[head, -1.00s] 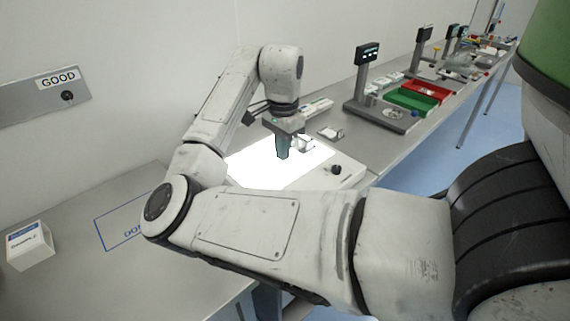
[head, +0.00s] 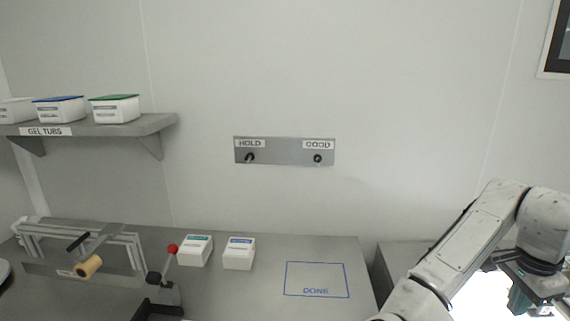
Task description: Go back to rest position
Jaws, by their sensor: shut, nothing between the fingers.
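My gripper (head: 532,302) is at the lower right of the head view, at the end of my folded arm. It points down over a bright white lit panel (head: 483,297). Its fingers are shut and nothing is held. The fingertips are partly cut off by the frame edge, so their height above the panel cannot be told.
A shelf (head: 150,124) holds several tubs. A HOLD/GOOD plate (head: 284,151) hangs on the wall.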

